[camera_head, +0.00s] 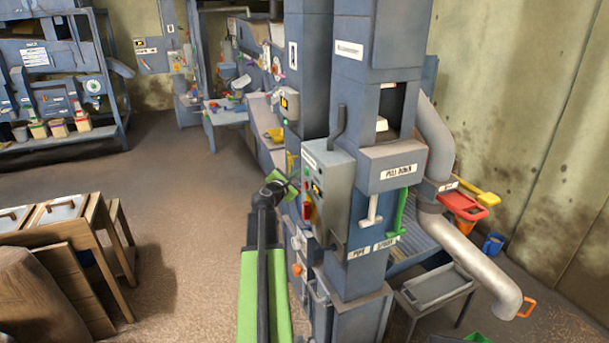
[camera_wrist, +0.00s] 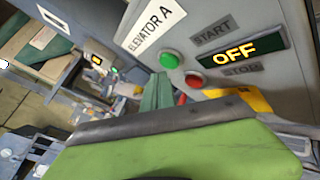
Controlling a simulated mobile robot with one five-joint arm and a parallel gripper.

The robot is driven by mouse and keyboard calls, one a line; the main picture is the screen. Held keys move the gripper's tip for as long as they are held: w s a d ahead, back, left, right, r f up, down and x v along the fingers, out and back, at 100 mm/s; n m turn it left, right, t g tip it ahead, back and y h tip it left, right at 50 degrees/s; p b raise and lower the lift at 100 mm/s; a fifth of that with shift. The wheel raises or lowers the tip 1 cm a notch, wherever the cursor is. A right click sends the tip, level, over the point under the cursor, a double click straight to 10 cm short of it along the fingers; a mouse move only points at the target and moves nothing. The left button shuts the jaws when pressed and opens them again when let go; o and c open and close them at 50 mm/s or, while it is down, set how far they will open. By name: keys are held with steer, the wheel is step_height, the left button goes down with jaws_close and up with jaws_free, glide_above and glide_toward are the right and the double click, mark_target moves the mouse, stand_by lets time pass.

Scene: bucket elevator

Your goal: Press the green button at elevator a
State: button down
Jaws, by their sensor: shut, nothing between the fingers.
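The grey control box (camera_head: 328,170) of elevator A is mounted on the left side of the blue column. The round green button (camera_wrist: 169,60) is by the START label, and the red button (camera_wrist: 193,80) is by STOP. The display (camera_wrist: 242,52) reads OFF. My gripper (camera_head: 284,184) is shut and empty, just left of the box. In the wrist view its green finger fills the lower part, below the buttons. The green button is unobstructed there; I see no contact with it.
A blue elevator column (camera_head: 372,120) labelled PULL DOWN stands right of the box, with a white handle (camera_head: 371,210) and a green lever (camera_head: 399,212). A bent grey pipe (camera_head: 465,250) lies further right. A wooden table (camera_head: 85,225) is at the left. Open floor lies between.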

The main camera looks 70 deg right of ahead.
steer(key=shift+s+d, duration=0.25)
steer(key=shift+d, duration=0.05)
steer(key=shift+s+d, duration=0.3)
steer(key=shift+s, duration=0.1)
stand_by(0.8)
stand_by(0.3)
steer(key=shift+w+a, duration=0.6)
steer(key=shift+w, duration=0.1)
steer(key=w+a, duration=0.1)
steer(key=w, duration=0.1)
steer(key=w+a, duration=0.1)
steer(key=a, duration=0.1)
steer(key=shift+w, duration=0.4)
stand_by(0.4)
